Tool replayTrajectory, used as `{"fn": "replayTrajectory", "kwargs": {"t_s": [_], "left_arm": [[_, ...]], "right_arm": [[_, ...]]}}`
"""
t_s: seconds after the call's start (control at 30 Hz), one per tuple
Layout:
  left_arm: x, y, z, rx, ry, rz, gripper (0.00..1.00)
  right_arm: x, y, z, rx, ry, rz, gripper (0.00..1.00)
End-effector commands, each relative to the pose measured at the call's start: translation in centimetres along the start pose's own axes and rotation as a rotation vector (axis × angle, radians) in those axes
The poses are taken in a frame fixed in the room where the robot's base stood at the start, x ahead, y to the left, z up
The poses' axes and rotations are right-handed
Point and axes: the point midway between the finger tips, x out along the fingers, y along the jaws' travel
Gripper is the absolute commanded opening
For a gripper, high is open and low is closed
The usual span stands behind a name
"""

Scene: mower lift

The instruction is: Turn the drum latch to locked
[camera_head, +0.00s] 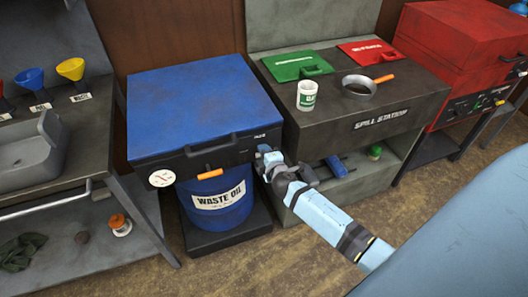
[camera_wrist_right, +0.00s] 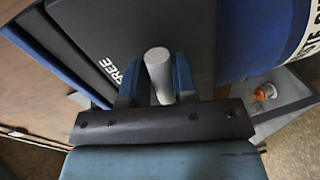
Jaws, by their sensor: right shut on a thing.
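The waste oil drum (camera_head: 218,196) is blue and stands under a flat blue lid (camera_head: 205,108) with a dark front edge. My right gripper (camera_head: 264,160) is at the right front corner of that dark edge. In the right wrist view, its two blue fingers (camera_wrist_right: 155,85) are closed around an upright grey cylinder, which looks like the latch handle (camera_wrist_right: 158,60). The word FREE is lettered on the dark panel (camera_wrist_right: 112,45) beside it. In the head view my gripper hides the latch. My left gripper is not in view.
An orange handle (camera_head: 210,174) and a round gauge (camera_head: 162,179) are on the drum unit's front. The spill station (camera_head: 385,140) stands close on the right, with a cup (camera_head: 307,96) and a pan (camera_head: 358,88) on top. A grey sink bench (camera_head: 50,190) is at left.

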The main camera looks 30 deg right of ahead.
Motion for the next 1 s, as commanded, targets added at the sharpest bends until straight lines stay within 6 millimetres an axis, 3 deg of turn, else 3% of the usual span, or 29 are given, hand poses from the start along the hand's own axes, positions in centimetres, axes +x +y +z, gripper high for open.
{"fn": "replayTrajectory", "kwargs": {"t_s": [0.3,0.83,0.87,0.93,1.0], "left_arm": [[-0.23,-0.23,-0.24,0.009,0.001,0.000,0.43],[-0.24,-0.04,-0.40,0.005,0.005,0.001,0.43],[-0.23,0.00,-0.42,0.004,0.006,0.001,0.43],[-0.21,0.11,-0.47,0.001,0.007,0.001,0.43],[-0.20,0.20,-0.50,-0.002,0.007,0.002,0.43]], "right_arm": [[0.00,0.01,-0.02,-0.109,-0.022,0.000,0.03],[0.01,-0.01,-0.02,-0.128,-0.026,0.000,0.03],[0.01,-0.01,-0.02,-0.128,-0.026,0.000,0.33],[0.01,-0.01,-0.02,-0.127,-0.026,0.000,0.49],[0.01,-0.01,-0.02,-0.127,-0.026,0.000,0.51]]}}
